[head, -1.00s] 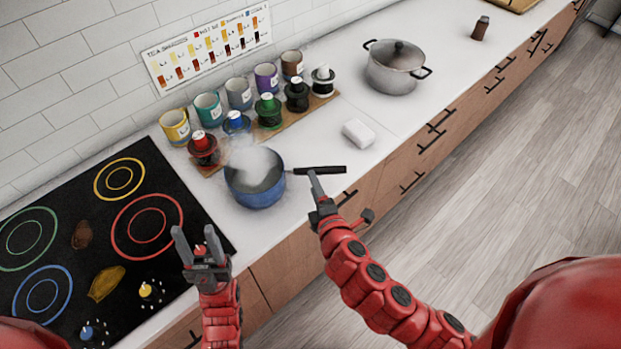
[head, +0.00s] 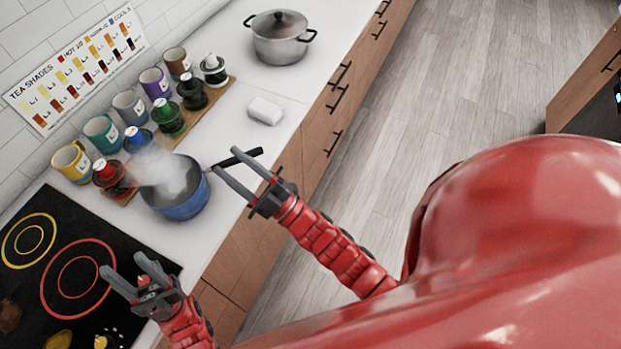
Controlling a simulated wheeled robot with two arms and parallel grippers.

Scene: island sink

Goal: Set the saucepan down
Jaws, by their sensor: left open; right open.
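The blue saucepan (head: 178,207) stands upright on the white counter, just right of the black cooktop, with steam rising from it. Its black handle (head: 246,156) points to the right, toward the counter's front edge. My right gripper (head: 228,166) is open, its fingers close to the handle and not closed on it. From this angle I cannot tell whether a finger touches the handle. My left gripper (head: 122,270) is open and empty over the right part of the cooktop, in front of the saucepan.
The cooktop (head: 125,256) has coloured rings. A white block (head: 265,110) and a lidded grey pot (head: 280,38) stand farther along the counter, with bare surface between.

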